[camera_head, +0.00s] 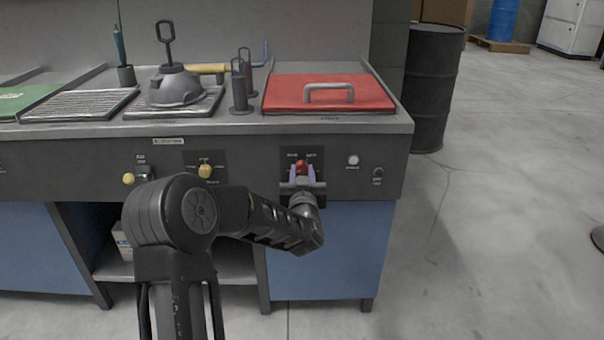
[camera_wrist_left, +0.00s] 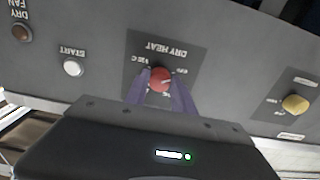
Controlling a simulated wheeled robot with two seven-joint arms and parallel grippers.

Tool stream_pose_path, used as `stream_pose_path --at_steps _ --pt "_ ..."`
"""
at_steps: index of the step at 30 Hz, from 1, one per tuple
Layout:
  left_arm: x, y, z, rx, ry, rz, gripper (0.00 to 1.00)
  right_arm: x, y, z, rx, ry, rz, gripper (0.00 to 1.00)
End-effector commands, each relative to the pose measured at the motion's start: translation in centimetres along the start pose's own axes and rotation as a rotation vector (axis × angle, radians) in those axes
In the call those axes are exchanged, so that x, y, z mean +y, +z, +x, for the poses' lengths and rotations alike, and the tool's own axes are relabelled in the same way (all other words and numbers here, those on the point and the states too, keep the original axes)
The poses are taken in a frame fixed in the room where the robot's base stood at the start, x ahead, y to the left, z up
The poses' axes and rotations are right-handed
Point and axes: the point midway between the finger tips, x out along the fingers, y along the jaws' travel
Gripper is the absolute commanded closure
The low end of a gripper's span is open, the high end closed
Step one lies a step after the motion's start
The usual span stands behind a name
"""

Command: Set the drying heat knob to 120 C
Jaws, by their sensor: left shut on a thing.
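The drying heat knob is a red knob (camera_head: 301,167) on a dark plate marked DRY HEAT on the front panel, under the red lid. It also shows in the left wrist view (camera_wrist_left: 159,79), where the plate appears upside down with a "120 C" marking at its left and another marking at its right. My left gripper (camera_head: 302,178) is at the panel with its two purple fingers on either side of the knob, shut on it. The fingers also show in the left wrist view (camera_wrist_left: 160,90). The knob's pointer is too small to read. My right gripper is not in view.
A white START button (camera_head: 353,160) and a brown DRY FAN lamp (camera_head: 378,173) sit right of the knob. Yellow knobs (camera_head: 205,171) are to the left. A red lid (camera_head: 328,92) lies above on the counter. A dark barrel (camera_head: 432,88) stands at the right.

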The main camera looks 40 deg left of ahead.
Motion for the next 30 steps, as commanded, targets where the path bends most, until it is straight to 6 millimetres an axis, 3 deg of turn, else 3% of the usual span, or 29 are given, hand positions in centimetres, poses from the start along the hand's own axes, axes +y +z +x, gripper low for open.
stream_pose_path --at_steps 4,17,30 --pt "0.0 0.0 0.0 0.000 0.001 0.000 1.00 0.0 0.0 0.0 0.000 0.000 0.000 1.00" --pt "0.1 -0.1 0.0 0.000 0.002 0.025 1.00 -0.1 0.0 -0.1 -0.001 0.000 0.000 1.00" --pt "0.1 -0.2 0.0 -0.001 0.002 0.268 1.00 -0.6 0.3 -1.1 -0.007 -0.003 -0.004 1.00"
